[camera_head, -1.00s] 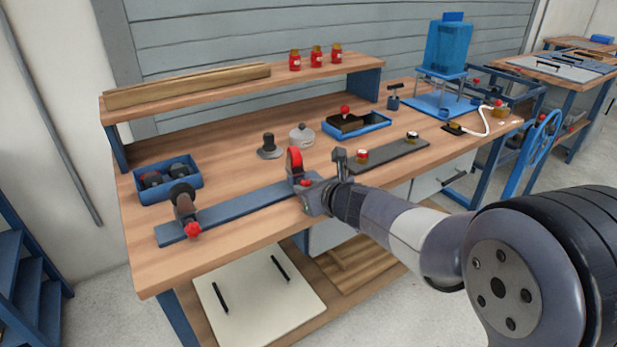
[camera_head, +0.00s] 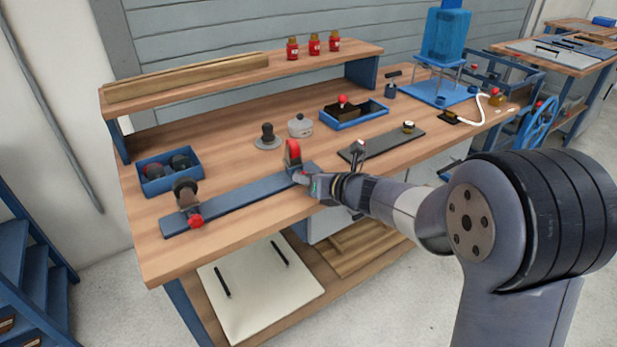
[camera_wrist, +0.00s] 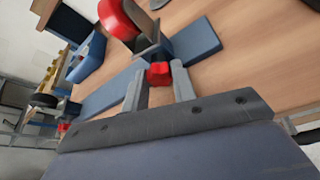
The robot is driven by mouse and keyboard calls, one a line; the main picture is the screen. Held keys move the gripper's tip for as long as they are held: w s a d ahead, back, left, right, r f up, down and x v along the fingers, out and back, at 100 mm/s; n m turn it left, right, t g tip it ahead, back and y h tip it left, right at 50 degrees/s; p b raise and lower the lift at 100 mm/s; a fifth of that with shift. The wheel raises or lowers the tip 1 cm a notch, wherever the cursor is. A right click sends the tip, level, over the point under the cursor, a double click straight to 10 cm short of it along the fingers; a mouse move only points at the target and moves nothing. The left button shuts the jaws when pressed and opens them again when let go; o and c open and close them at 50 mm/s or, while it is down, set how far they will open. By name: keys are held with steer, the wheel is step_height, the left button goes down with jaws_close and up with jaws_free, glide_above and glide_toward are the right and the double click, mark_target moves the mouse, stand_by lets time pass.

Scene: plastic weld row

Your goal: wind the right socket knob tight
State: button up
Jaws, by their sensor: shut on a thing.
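The right socket knob (camera_wrist: 158,73) is small, red and lobed, at the front of the right socket on a long blue bar (camera_head: 245,201). My gripper (camera_wrist: 159,80) has one finger on each side of this knob and is shut on it. In the head view my gripper (camera_head: 304,179) reaches the bar's right end and hides the knob. A red round piece (camera_head: 293,152) stands upright in the right socket; it also shows in the wrist view (camera_wrist: 118,18). The left socket has its own red knob (camera_head: 196,221) and holds a dark cylindrical piece (camera_head: 186,192).
A blue bin (camera_head: 170,172) stands behind the bar's left end. A grey stand (camera_head: 267,137), a grey pot (camera_head: 300,126) and a blue tray (camera_head: 354,114) are behind. A dark plate (camera_head: 390,143) lies to the right, near my forearm.

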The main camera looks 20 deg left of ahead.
steer(key=o, duration=0.7)
steer(key=p+v, duration=0.1)
steer(key=v, duration=0.9)
steer(key=shift+s+d+r, duration=0.15)
steer(key=shift+d, duration=0.2)
